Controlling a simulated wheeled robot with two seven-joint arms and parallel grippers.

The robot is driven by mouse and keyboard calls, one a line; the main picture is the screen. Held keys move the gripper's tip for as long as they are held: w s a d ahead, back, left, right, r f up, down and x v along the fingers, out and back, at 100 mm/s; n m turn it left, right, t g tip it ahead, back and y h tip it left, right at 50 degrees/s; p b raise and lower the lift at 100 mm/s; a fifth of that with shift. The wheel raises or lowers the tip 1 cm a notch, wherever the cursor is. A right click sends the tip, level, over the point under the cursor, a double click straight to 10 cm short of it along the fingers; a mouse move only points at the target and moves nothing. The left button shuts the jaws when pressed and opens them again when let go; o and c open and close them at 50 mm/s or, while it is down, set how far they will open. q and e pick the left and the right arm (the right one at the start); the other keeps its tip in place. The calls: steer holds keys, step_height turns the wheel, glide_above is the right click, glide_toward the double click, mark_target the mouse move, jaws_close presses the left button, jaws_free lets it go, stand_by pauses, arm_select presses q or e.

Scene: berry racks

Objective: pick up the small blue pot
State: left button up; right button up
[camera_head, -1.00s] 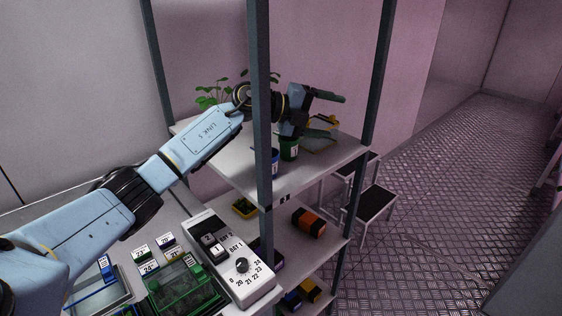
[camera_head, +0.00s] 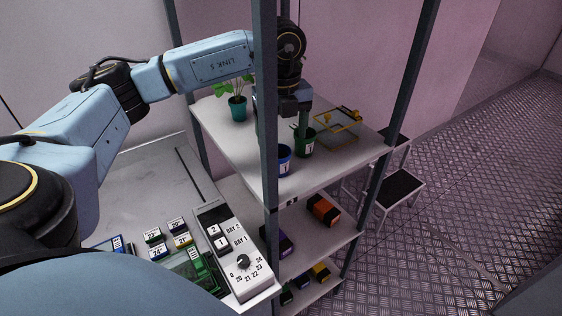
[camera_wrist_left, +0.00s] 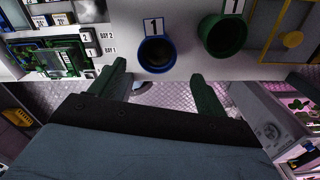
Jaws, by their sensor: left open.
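The small blue pot (camera_head: 284,161) stands upright on the top shelf near its front edge, partly hidden by the rack's front post in the head view. In the left wrist view the blue pot (camera_wrist_left: 157,54) appears empty and dark inside, with a tag marked 1 behind it. My left gripper (camera_head: 290,122) is open and points down over the shelf, partly behind the post. In the left wrist view its two green fingers (camera_wrist_left: 162,90) are spread, with the pot beyond and between them, not held. My right gripper is not in view.
A green pot (camera_head: 305,148) stands close beside the blue one; a yellow-edged frame (camera_head: 338,130) lies further right. A teal pot with a plant (camera_head: 237,109) stands at the back left. The grey post (camera_head: 267,200) rises in front. A control box (camera_head: 236,250) sits below left.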

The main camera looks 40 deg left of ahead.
mark_target(282, 145)
arm_select(q)
step_height(282, 145, down, 4)
steer(key=f, duration=0.1)
steer(key=f+p, duration=0.1)
steer(key=f, duration=0.3)
steer(key=shift+s+a, duration=0.1)
steer(key=shift+a, duration=0.3)
steer(key=shift+c, duration=0.4)
steer(key=c, duration=1)
steer(key=shift+r, duration=0.1)
step_height(282, 145, up, 10)
steer(key=shift+f+b, duration=0.1)
steer(key=shift+b, duration=0.25)
